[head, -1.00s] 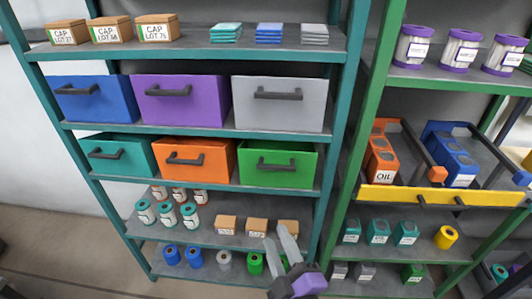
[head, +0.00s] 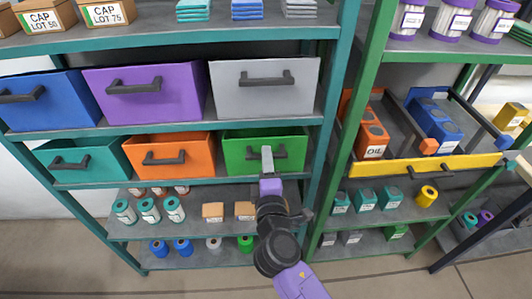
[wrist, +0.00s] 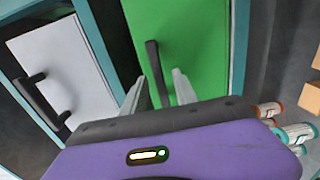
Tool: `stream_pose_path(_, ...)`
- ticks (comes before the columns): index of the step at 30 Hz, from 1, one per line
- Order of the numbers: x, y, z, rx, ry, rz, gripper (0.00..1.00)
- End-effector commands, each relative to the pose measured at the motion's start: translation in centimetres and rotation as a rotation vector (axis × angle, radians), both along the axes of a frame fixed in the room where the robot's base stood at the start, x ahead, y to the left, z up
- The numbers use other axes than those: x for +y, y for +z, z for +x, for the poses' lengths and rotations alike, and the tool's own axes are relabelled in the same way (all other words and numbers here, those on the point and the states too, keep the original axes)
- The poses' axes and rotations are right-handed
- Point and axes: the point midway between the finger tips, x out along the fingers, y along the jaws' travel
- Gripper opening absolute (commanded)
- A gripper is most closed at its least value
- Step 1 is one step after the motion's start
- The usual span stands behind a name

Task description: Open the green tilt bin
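The green tilt bin (head: 240,145) sits at the right end of the lower bin row, its front upright and closed. Its black handle (head: 281,152) is on the front. My gripper (head: 267,160) is in front of the bin and covers part of the handle. In the wrist view the green front (wrist: 195,35) fills the upper middle. My gripper (wrist: 158,80) is open there, and the handle (wrist: 155,62) shows between its two pale fingers. I cannot tell whether the fingers touch the handle or how deep they reach around it.
An orange bin (head: 145,146) stands left of the green one, and a grey bin (head: 290,75) is above it. Below is a shelf with small boxes (head: 245,210) and labelled jars. A teal post (head: 325,130) borders the bin's right side. The floor in front is clear.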

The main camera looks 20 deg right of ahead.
Motion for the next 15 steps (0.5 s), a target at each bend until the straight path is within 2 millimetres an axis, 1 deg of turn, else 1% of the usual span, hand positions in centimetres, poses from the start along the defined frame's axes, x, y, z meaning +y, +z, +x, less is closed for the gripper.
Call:
stream_pose_path(1,-0.2,0.1,0.6,-0.001,-0.001,0.001,0.35)
stream_pose_path(3,-0.4,0.1,1.2,0.0,-0.001,0.001,0.35)
stream_pose_path(6,-0.6,0.1,1.7,-0.001,0.0,0.002,0.35)
stream_pose_path(14,-0.6,0.0,1.8,-0.001,0.0,0.002,0.35)
stream_pose_path(15,-0.6,0.0,1.8,-0.001,0.0,0.002,0.31)
